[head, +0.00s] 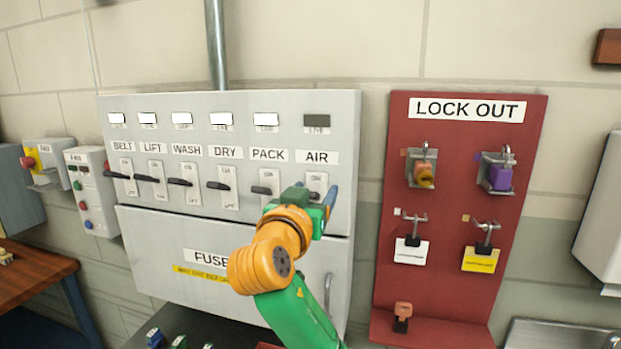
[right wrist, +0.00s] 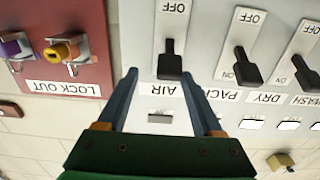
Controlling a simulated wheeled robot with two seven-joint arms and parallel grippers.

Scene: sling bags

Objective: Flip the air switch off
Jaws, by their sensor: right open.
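The air switch has a black lever (right wrist: 170,66) on a white plate, under the AIR label (head: 317,157) at the right end of the switch row. In the head view my right gripper (head: 315,192) is in front of it and hides most of the lever. The right wrist view is upside down; there my open, empty fingers (right wrist: 158,82) stand on either side of the AIR column, with the lever just beyond the tips. No contact is clear. The lever's handle points away from the OFF mark. The air indicator (head: 317,121) is dark. My left gripper is out of view.
The PACK switch (head: 264,190) is close on the left, with DRY, WASH, LIFT and BELT further along; their indicators are white. Below is the fuse door with a handle (head: 328,296). A red lockout board (head: 460,205) with hanging locks and tags stands to the right.

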